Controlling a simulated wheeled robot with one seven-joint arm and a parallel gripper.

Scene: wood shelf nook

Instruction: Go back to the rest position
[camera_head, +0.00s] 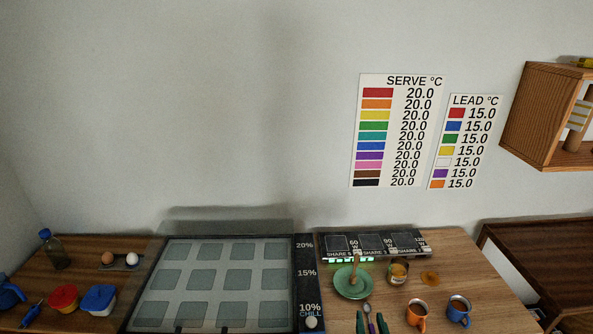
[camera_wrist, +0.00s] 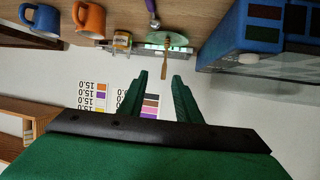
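My gripper (camera_wrist: 160,78) shows in the wrist view with two green fingers spread apart and nothing held between them. That view is upside down, and wall shows between the fingers. In the head view the fingertips of my gripper (camera_head: 371,322) appear at the bottom edge, in front of the counter; the rest of the arm is out of frame. A spoon (camera_head: 367,308) with a purple handle shows between the fingertips in the head view, but the wrist view shows this spoon (camera_wrist: 150,6) well beyond them on the counter.
A green plate (camera_head: 364,283) with a wooden stick, a small jar (camera_head: 398,272), an orange mug (camera_head: 416,314) and a blue mug (camera_head: 459,309) stand on the counter. The chill unit (camera_head: 307,285) and its tray are left. A wall shelf (camera_head: 538,120) juts out right.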

